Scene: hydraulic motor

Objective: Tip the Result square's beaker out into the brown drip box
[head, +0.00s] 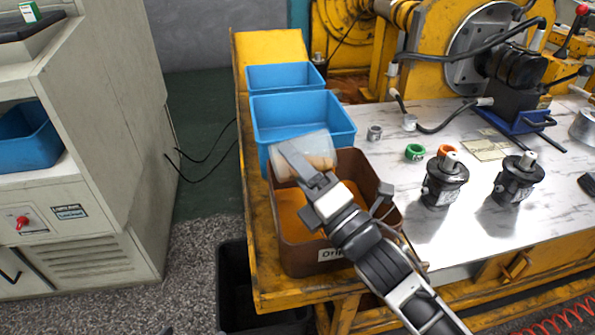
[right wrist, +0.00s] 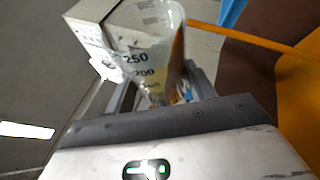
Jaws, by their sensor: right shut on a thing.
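The clear beaker (head: 318,150) is in my right gripper (head: 303,172), over the back left part of the brown drip box (head: 378,170). The beaker is tilted well over, nearly on its side. Its graduation marks show in the right wrist view, where the beaker (right wrist: 140,45) sits between the fingers and holds some amber liquid along one side. The drip box has orange-yellow liquid inside and a white label on its front, partly hidden by my right arm. My left gripper is out of view.
Two blue bins (head: 300,120) stand behind the drip box on the yellow bench edge. On the metal tabletop (head: 450,240) to the right stand two black motors (head: 445,182), a green ring (head: 415,151) and an orange ring. A grey cabinet (head: 85,130) stands at left.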

